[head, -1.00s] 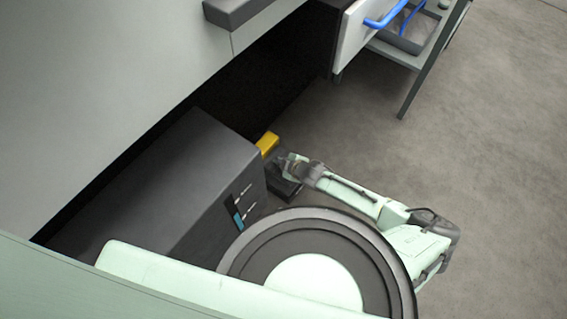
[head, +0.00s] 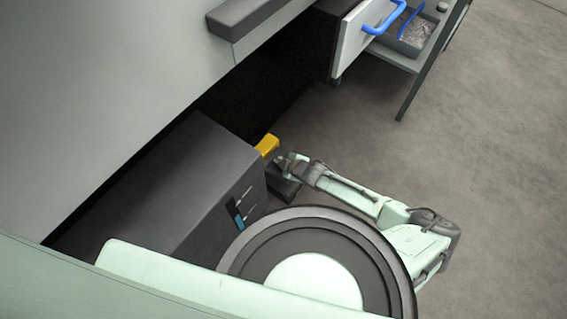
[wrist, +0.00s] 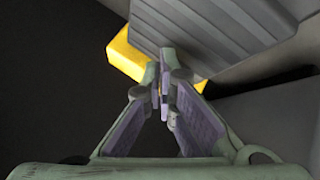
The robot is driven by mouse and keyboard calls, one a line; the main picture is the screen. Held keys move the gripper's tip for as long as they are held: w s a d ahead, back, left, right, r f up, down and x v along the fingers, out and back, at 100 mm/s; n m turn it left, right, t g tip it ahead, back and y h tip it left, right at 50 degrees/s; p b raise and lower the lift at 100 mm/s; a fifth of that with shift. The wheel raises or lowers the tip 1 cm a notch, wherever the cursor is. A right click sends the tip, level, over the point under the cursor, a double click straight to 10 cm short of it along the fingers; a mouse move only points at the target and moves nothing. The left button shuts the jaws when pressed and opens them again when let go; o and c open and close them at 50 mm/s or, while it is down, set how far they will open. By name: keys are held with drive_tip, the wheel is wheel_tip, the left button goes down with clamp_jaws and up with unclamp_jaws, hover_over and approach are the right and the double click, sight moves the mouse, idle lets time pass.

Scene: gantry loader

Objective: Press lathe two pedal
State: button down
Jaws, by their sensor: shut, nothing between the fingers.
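The pedal shows in the head view as a dark base (head: 284,188) with a yellow block (head: 267,144) beside it, on the floor at the right end of a dark grey cabinet. In the wrist view a grey ribbed plate (wrist: 195,28) lies in front of the yellow part (wrist: 128,58). My gripper (head: 280,160) is low, right at the pedal. In the wrist view its fingertips (wrist: 162,66) are together, empty, and overlap the lower edge of the ribbed plate and yellow part. I cannot tell whether they touch. My gripper and arm partly hide the pedal in the head view.
The dark grey cabinet (head: 185,185) stands left of the pedal. A light machine panel (head: 110,90) rises behind it. At the top right are a drawer with a blue handle (head: 382,20) and a grey tray (head: 412,40). The floor at right is clear.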

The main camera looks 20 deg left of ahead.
drive_tip(key=shift+r, duration=0.1)
wheel_tip(320, 180, up, 5)
drive_tip(key=p, duration=0.4)
drive_tip(key=shift+p, duration=0.3)
idle(0.7)
